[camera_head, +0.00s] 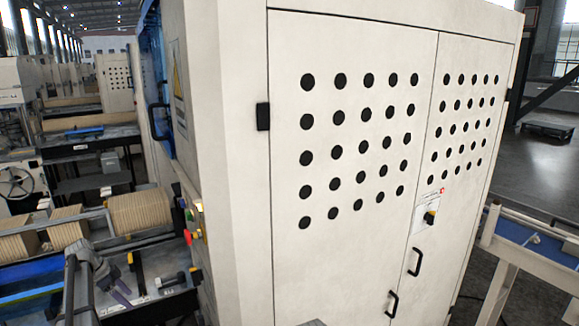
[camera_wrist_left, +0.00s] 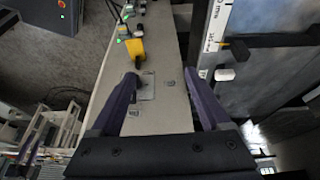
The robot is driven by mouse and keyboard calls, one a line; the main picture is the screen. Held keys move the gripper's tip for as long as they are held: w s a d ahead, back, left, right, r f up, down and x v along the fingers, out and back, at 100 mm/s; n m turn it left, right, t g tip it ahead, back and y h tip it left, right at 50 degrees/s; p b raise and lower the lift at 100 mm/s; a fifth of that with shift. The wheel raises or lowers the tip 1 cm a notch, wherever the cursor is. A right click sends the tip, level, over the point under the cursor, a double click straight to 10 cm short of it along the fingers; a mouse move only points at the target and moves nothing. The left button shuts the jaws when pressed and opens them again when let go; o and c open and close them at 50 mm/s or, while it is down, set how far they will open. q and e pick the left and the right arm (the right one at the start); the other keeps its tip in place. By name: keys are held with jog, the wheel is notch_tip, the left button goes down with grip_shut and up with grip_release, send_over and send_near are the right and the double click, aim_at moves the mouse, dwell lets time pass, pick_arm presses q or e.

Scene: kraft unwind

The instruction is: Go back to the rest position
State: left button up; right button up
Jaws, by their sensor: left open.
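My left gripper (camera_head: 118,290) is low at the left of the head view, in front of the machine with the kraft rolls. In the left wrist view its two purple fingers (camera_wrist_left: 162,92) stand wide apart with nothing between them. My right gripper is not in either view.
A large cream cabinet (camera_head: 235,170) with black vent holes fills the middle of the head view. Kraft rolls (camera_head: 140,212) lie on the machine at left. A control post with a red button (camera_head: 188,237) stands beside them. A blue-topped conveyor (camera_head: 535,240) is at right.

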pick_arm(q)
jog(key=s+d+f+n+g+y, duration=0.1)
jog(key=s+d+n, duration=0.25)
jog(key=d, duration=0.85)
jog(key=s+d+f+n+y, duration=0.15)
jog(key=s+d, duration=0.35)
jog(key=d, duration=0.7)
jog(key=s+d+n+y, duration=0.1)
jog(key=s+d+n, duration=0.6)
jog(key=s+d, duration=0.75)
jog(key=s+d+f+m+b, duration=0.2)
jog(key=d+f+b, duration=0.3)
jog(key=f+b, duration=0.2)
jog(key=s+d+f+m+g+y+b, duration=0.1)
jog(key=s+d+f+m+b, duration=0.1)
jog(key=d+f+b, duration=0.3)
notch_tip(320, 180, down, 2)
jog(key=s+b, duration=0.1)
jog(key=b, duration=0.2)
jog(key=shift+f, duration=0.2)
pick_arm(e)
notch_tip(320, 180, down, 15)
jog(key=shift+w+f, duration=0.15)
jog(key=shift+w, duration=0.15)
pick_arm(q)
jog(key=shift+y, duration=0.25)
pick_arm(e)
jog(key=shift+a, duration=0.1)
